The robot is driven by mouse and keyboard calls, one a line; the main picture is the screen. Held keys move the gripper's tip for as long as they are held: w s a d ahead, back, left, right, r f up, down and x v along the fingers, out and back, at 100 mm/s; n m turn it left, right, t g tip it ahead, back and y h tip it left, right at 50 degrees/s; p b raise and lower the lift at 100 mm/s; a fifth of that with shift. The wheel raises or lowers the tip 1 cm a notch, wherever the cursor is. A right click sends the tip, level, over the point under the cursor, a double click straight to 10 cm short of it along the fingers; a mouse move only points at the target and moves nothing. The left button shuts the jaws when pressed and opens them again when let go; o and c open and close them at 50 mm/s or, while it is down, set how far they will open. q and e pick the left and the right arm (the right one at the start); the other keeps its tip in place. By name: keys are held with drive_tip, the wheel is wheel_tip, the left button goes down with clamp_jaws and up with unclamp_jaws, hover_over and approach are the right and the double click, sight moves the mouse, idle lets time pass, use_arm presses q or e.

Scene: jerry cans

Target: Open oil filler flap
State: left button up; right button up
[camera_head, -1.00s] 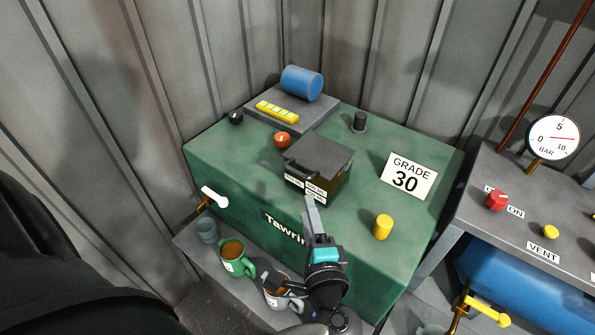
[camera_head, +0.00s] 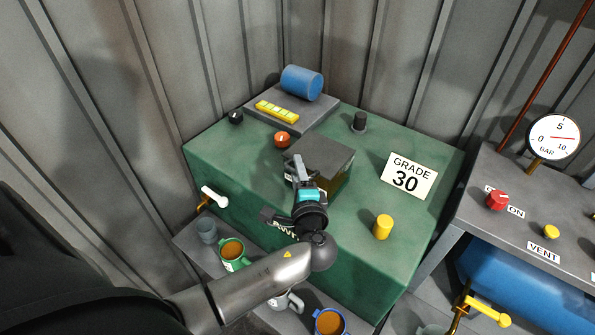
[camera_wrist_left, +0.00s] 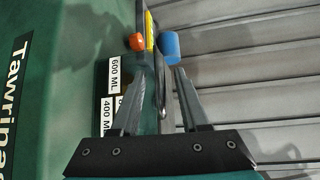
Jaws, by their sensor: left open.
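The oil filler flap, a flat dark-grey lid (camera_head: 325,154), lies closed on top of a dark box on the green machine (camera_head: 228,150). My left gripper (camera_head: 296,168) is at the lid's left front corner, partly covering it and the box front. In the left wrist view my left gripper (camera_wrist_left: 165,70) is open, its two fingers apart. A narrow dark edge runs between them, and I cannot tell whether they touch the lid. Labels reading 600 ML (camera_wrist_left: 115,76) and 400 ML sit beside the fingers. My right gripper is not in view.
An orange knob (camera_head: 282,139), a black knob (camera_head: 236,117), a yellow level (camera_head: 277,111) and a blue cylinder (camera_head: 301,83) lie behind. A yellow cap (camera_head: 383,227) and GRADE 30 sign (camera_head: 408,176) stand right. Mugs, including a green one (camera_head: 232,252), stand on the shelf below.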

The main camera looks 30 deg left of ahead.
use_arm(q)
drive_tip(key=shift+c, duration=0.2)
clamp_jaws()
idle(1.1)
